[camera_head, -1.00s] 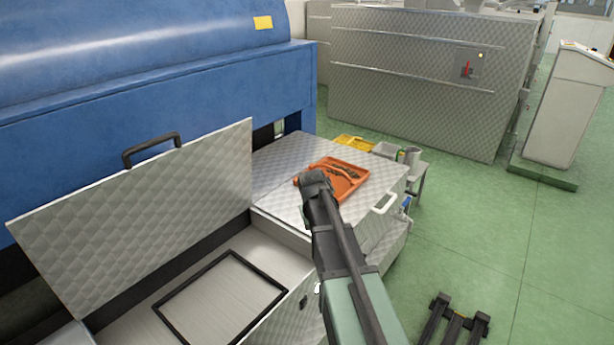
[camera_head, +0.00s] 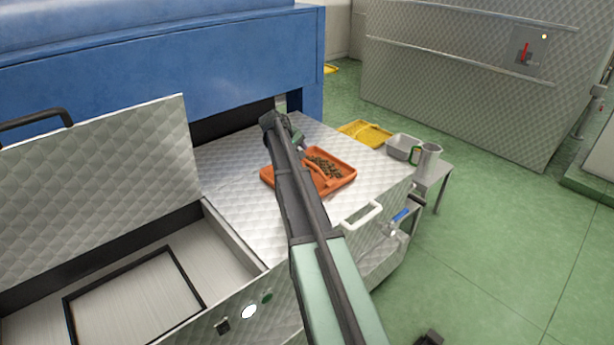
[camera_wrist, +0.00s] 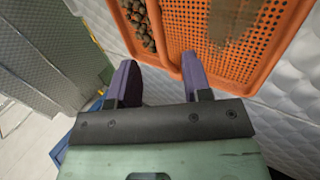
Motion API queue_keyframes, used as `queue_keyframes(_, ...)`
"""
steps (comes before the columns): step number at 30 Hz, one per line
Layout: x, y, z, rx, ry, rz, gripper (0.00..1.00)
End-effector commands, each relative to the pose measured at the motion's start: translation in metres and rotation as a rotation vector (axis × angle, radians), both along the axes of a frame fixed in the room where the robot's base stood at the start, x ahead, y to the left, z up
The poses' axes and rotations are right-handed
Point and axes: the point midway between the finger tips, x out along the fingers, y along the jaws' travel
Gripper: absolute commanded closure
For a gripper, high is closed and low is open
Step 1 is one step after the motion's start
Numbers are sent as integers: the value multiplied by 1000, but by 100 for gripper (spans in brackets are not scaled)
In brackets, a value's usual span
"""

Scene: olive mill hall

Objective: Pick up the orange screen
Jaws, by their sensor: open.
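The orange screen (camera_head: 337,186) is a shallow perforated tray lying on the quilted metal lid (camera_head: 225,165). Dark olives lie in part of it. My arm crosses in front of its left part in the head view. In the wrist view the screen (camera_wrist: 248,75) fills the upper right, with olives in its left section and brownish bits in its right section. A raised orange bar parts the two sections.
A hinged lid (camera_head: 95,180) stands open over a bin on the left. A white handle (camera_head: 362,214) is on the near side of the metal surface. A yellow tray (camera_head: 364,133), a grey tub (camera_head: 402,147) and a metal jug (camera_head: 428,158) stand beyond.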

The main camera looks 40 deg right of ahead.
Motion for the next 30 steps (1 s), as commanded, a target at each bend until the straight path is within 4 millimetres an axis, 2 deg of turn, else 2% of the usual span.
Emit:
queue_keyframes(1,1,-6,-19,0,-1,-1,55)
queue_keyframes(3,1,-15,-32,0,-1,-2,55)
queue_keyframes(6,1,-23,-40,1,-1,-1,55)
queue_keyframes(11,2,-26,-41,1,-1,-1,55)
queue_keyframes(18,4,-50,-80,2,0,-2,55)
queue_keyframes(26,4,-54,-78,2,0,-1,55)
queue_keyframes(30,4,-54,-77,2,0,-1,77)
